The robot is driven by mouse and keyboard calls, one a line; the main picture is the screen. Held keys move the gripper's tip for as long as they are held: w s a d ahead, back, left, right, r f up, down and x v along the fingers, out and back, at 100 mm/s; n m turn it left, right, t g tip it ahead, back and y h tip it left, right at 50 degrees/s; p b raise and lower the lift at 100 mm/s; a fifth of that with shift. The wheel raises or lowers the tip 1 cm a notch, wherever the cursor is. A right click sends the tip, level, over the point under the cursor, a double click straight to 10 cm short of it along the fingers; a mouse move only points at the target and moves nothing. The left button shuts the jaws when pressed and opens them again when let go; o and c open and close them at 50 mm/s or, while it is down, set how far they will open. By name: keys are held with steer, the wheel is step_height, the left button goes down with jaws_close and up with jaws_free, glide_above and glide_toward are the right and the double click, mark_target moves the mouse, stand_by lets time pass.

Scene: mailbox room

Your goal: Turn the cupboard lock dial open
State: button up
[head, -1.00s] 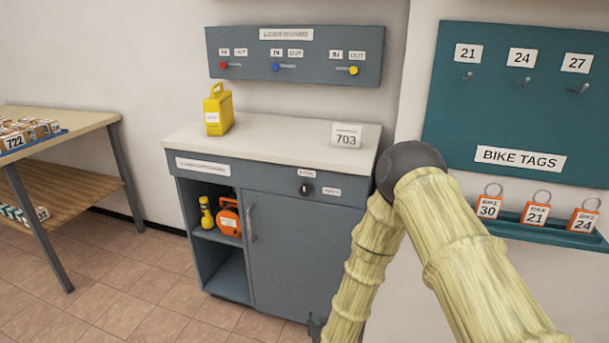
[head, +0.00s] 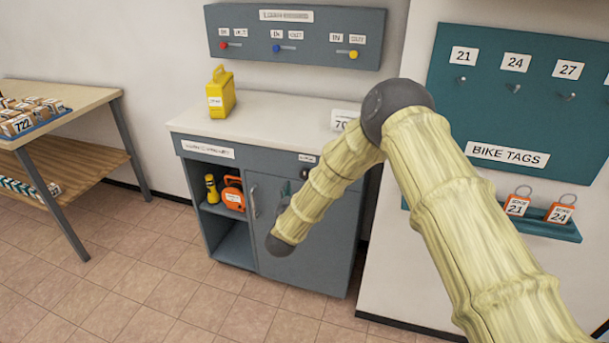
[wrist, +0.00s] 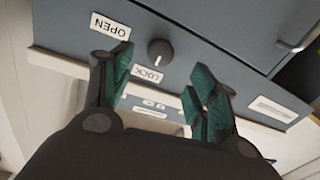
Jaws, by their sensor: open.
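The lock dial (wrist: 160,52) is a small dark round knob on the blue-grey cupboard front in the wrist view. A pale mark on it points roughly toward the LOCK label (wrist: 147,73). The OPEN label (wrist: 110,26) lies to its left; both labels read upside down. My gripper (wrist: 162,62) is open, with its green fingers on either side of the dial's line and nothing between them. I cannot tell whether they touch the front. In the head view my arm largely hides the gripper and dial area. The cupboard door (head: 295,235) is closed.
The cupboard's worktop (head: 275,112) holds a yellow case (head: 221,92) and a partly hidden 703 sign (head: 341,119). An open shelf at left holds an orange item (head: 233,195). A wooden table (head: 70,110) stands at left. Floor in front is clear.

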mark_target(305, 175)
steer(key=p+x, duration=0.1)
steer(key=x, duration=0.7)
steer(key=shift+w, duration=0.15)
steer(key=c, duration=1)
